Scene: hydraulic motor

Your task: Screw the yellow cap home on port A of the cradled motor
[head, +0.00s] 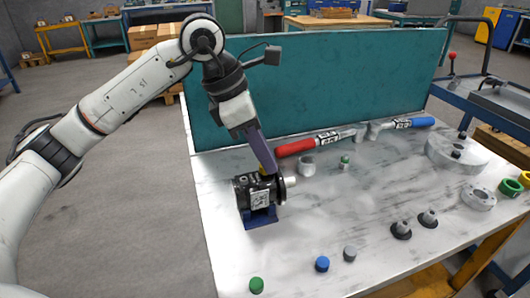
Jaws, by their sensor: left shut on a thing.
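The black motor (243,192) lies in a blue cradle (261,218) on the left part of the worktable. A printed label faces the front of the motor, and a pale metal shaft end points right. My left gripper (267,171) reaches down from above onto the top of the motor. It is shut on the yellow cap (262,170), of which only a small bit shows beside the fingers. The cap is at the motor's top; the port under it is hidden, and I cannot tell how the cap's thread sits. My right gripper is not in view.
A teal panel (330,85) stands behind. Red-handled (296,147) and blue-handled (423,122) tools lie at the back. Green (256,285), blue (322,264) and grey (350,253) caps sit in front. Black fittings (401,230) and metal discs (478,198) stand right. The table's middle is clear.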

